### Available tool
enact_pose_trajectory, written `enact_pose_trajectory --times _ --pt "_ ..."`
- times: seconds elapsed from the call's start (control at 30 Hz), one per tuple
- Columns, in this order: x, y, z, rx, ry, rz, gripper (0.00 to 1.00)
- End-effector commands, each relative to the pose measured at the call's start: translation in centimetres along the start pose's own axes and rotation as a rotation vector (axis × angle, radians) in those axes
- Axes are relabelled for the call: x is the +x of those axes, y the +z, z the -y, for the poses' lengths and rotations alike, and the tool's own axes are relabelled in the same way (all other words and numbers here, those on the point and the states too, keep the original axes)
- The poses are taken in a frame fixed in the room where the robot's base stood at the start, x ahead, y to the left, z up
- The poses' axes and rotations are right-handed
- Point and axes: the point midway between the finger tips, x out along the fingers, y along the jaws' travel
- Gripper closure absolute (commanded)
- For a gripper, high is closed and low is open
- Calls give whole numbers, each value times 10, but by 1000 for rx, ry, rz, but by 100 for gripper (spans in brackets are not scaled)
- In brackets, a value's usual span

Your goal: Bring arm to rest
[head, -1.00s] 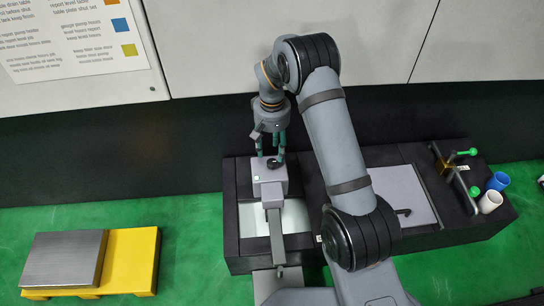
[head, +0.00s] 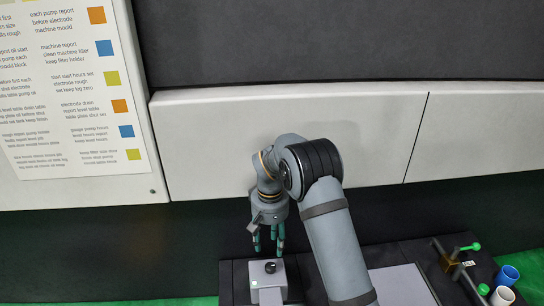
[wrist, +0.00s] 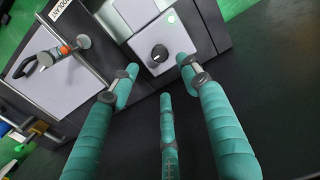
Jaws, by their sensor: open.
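My gripper (head: 268,245) hangs fingers-down in the head view, above and at the back edge of a light grey block with a black knob (head: 269,268). Its teal fingers are apart, with nothing between them. In the wrist view the open fingers of my gripper (wrist: 155,85) point toward the same block, whose black knob (wrist: 159,53) lies just past the fingertips. The fingertips look apart from the knob, though the exact gap is hard to tell.
A white panel (head: 220,150) and a printed chart (head: 60,100) stand behind. The bench's front is out of view.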

Motion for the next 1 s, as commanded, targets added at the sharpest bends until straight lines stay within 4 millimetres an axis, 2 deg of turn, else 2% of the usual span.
enact_pose_trajectory --times 0.3,0.5,0.7,1.0 --pt "62 2 0 -1 1 6 53" --pt "92 1 0 -2 1 3 53" --pt "106 0 0 -1 0 0 53" --pt "105 0 0 -22 0 0 53"
